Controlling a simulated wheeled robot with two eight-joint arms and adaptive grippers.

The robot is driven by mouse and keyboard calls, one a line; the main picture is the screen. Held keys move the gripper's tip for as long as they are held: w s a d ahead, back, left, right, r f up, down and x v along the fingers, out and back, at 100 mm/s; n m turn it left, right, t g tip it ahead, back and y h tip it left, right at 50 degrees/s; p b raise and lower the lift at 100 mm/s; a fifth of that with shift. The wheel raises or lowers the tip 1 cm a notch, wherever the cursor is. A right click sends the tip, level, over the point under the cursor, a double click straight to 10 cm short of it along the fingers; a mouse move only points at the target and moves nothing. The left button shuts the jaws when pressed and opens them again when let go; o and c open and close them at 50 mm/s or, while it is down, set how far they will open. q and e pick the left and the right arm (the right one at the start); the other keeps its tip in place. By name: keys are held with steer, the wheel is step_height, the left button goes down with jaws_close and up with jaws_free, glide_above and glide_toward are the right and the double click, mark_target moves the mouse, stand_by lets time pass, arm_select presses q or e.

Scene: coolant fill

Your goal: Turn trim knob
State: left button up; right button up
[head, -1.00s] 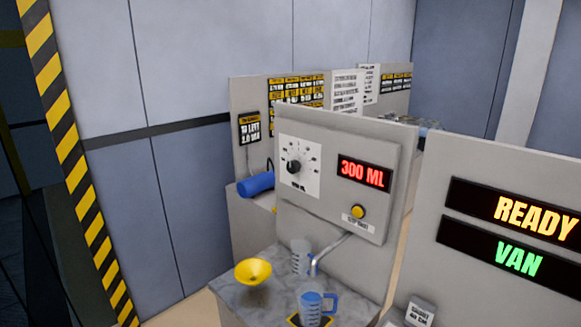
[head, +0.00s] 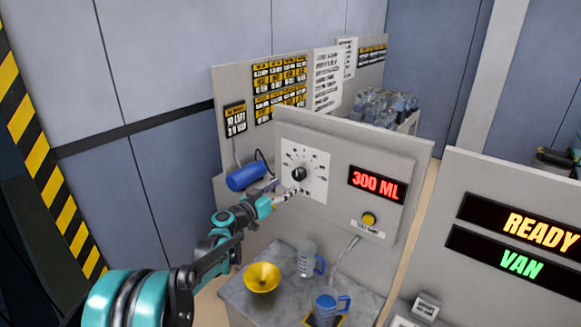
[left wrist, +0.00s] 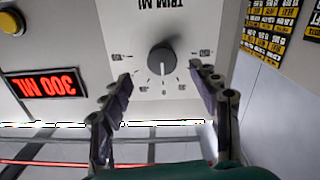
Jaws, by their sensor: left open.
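The trim knob (head: 299,174) is a black dial on a white scale plate on the grey dispenser panel. In the left wrist view the knob (left wrist: 161,60) shows upside down beyond my fingertips. My left gripper (head: 285,194) reaches up from the lower left and is just below and in front of the knob. In the left wrist view the left gripper (left wrist: 160,85) is open, its two fingers spread either side of the knob's line, apart from it. A red display (head: 376,184) reads 300 ML. My right gripper is not in view.
A yellow button (head: 369,219) sits under the display. Below, a counter (head: 240,303) holds a yellow funnel (head: 262,279) and measuring jugs (head: 331,308). A blue cylinder (head: 246,176) lies behind my left wrist. A READY/VAN panel (head: 470,190) stands at the right.

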mark_target(297, 176)
arm_select(q)
steer(key=x, duration=0.8)
steer(key=shift+w+r, duration=0.15)
steer(key=shift+r, duration=0.05)
steer(key=c, duration=1.2)
